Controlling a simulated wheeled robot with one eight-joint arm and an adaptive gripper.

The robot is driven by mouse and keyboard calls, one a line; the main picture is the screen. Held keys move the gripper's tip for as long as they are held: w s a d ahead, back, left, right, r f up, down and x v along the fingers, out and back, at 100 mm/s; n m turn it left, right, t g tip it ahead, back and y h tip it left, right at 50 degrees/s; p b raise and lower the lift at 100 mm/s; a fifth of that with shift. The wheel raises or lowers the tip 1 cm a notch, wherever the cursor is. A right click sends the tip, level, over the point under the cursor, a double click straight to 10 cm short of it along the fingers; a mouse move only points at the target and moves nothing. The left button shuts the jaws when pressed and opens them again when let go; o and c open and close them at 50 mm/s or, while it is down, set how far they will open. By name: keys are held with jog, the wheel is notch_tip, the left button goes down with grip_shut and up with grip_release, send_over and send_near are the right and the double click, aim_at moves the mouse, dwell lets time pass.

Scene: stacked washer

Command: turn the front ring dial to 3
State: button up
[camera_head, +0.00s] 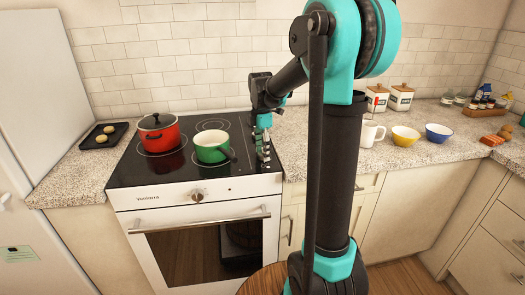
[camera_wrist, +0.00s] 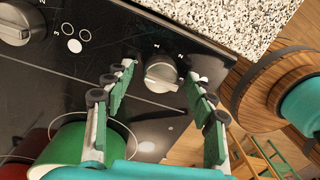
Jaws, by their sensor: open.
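The front ring dial (camera_wrist: 163,76) is a silver knob on the black glass cooktop (camera_wrist: 75,85), with small white numbers printed around it. In the wrist view it lies between the two fingertips of my gripper (camera_wrist: 161,75). The gripper is open, with its green-padded fingers on either side of the dial. A gap shows between each finger and the knob, and I cannot tell contact. Which number the dial points to is too small to read. In the head view my gripper (camera_head: 263,148) points down over the cooktop's right edge and partly hides the dials there.
Another silver knob (camera_wrist: 18,22) sits farther back on the cooktop. A green pot (camera_head: 212,149) stands close left of my gripper, and a red pot (camera_head: 160,136) beyond it. The oven front has its own knob (camera_head: 197,196). A white mug (camera_head: 371,133) stands on the right counter.

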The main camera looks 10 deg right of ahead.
jog(key=c, duration=1.1)
jog(key=shift+c, duration=0.2)
